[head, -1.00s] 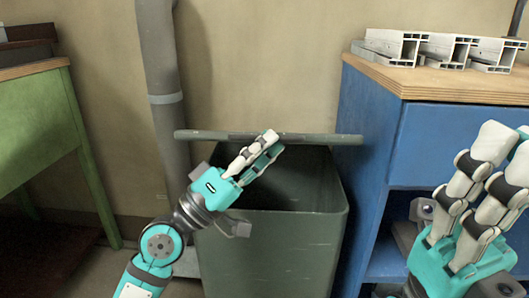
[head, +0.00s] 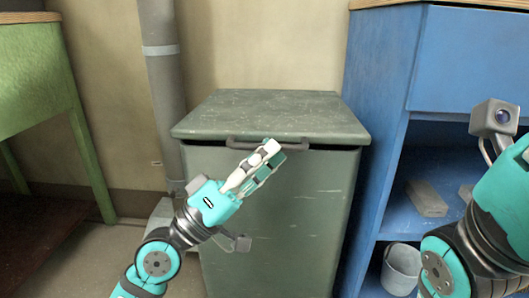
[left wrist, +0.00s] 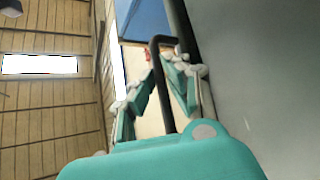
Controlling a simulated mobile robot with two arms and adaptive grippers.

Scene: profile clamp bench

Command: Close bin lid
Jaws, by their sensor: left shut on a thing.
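The grey-green bin (head: 270,220) stands between the pipe and the blue bench. Its lid (head: 270,112) lies over the top, close to level, with a dark gap under its front edge. My left gripper (head: 271,152) is shut on the lid's dark front handle (head: 240,145). In the left wrist view the handle (left wrist: 160,85) runs between the fingers of my left gripper (left wrist: 160,75), beside a grey surface. My right gripper's teal body (head: 505,195) is at the right edge; its fingers are out of frame.
The blue bench (head: 382,130) stands close at the bin's right, with a grey block (head: 427,198) and a bucket (head: 402,268) on its shelves. A grey pipe (head: 163,90) rises behind left. A green table (head: 45,100) is at the left.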

